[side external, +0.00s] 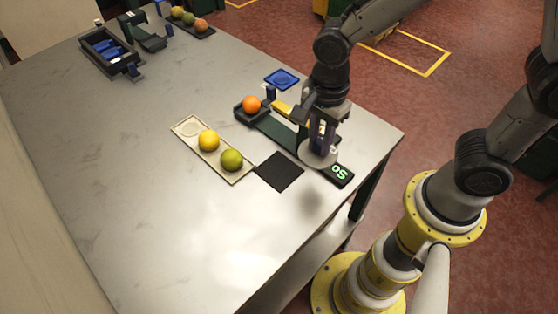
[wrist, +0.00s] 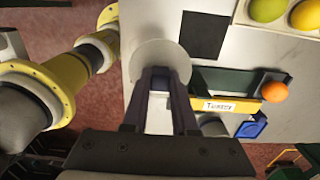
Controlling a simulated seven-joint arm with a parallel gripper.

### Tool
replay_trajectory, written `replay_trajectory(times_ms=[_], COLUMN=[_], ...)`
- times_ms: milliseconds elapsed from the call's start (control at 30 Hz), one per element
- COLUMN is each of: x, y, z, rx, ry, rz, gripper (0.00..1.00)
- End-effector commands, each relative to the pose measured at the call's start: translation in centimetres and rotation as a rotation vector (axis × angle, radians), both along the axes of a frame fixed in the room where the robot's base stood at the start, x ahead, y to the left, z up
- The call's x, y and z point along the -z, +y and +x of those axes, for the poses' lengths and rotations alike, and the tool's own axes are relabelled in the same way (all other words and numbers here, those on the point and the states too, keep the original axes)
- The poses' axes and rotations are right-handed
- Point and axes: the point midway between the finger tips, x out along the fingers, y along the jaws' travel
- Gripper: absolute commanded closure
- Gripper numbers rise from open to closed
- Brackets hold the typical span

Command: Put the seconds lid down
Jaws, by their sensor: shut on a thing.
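A pale grey round lid (side external: 316,157) hangs beneath my gripper (side external: 321,138), which is shut on its upper part. In the side view it overlaps the near end of the green-belted device (side external: 280,134), beside the green-lit display (side external: 339,174). In the wrist view the lid (wrist: 160,54) shows as a disc below my fingers (wrist: 162,78). What the fingers hold on it is mostly hidden. I cannot tell whether the lid touches anything below. A black square mat (side external: 279,171) lies bare on the table, left of the lid; it also shows in the wrist view (wrist: 203,35).
A cream tray (side external: 178,126) holds a yellow fruit (side external: 208,141) and a green fruit (side external: 231,160). An orange (side external: 251,104) sits in a dark cradle at the device's far end, near a blue dish (side external: 282,79). The table's (side external: 150,220) front left is clear.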

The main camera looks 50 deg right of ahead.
Motion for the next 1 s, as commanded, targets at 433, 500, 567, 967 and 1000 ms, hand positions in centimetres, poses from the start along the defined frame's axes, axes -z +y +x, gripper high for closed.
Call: replay_trajectory(times_ms=[433,500,567,967,1000], x=[6.1,6.6,6.9,10.6,10.7], y=[2.7,2.9,3.0,3.3,3.3], z=[6.9,7.4,7.7,8.2,8.2], rx=[0.001,0.001,0.001,0.001,0.001], ry=[0.001,0.0,-0.001,0.001,-0.001], rz=[-0.001,0.0,0.001,0.0,0.0], gripper=[1.0,1.0,1.0,1.0,1.0])
